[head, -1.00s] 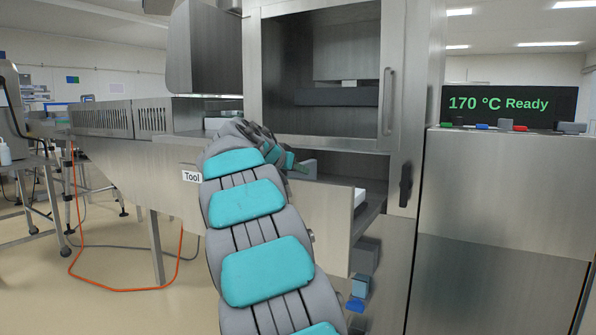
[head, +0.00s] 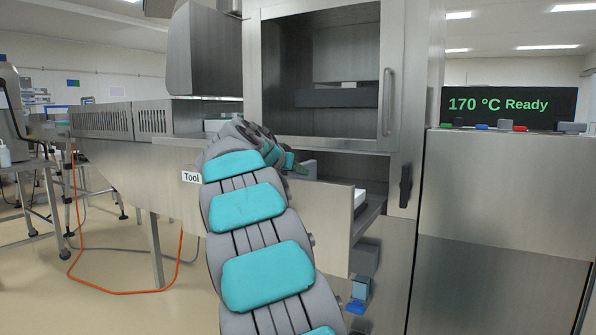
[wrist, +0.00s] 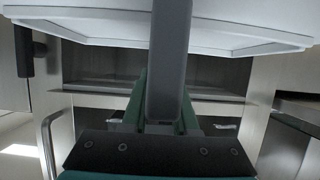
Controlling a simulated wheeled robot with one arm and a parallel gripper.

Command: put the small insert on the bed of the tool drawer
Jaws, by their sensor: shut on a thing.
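My gripper (wrist: 161,128) is shut on a grey upright bar (wrist: 168,65), which I take to be part of the small insert. In the head view the gripper (head: 298,169) is mostly hidden behind my arm, above the open tool drawer (head: 330,212) with its "Tool" label. A grey piece (head: 309,167) shows beside the fingers. A white rimmed plate (wrist: 235,30) fills the top of the wrist view behind the bar. I cannot tell whether it belongs to the insert or is the drawer's bed. A white edge (head: 359,197) shows inside the drawer.
The sealer's chamber (head: 320,60) is above and behind the drawer, with a door handle (head: 387,100) and black latch (head: 405,185) at its right. A steel cabinet (head: 500,200) stands at the right, with a display reading "170 °C Ready" (head: 508,104). Blocks (head: 362,285) sit below the drawer.

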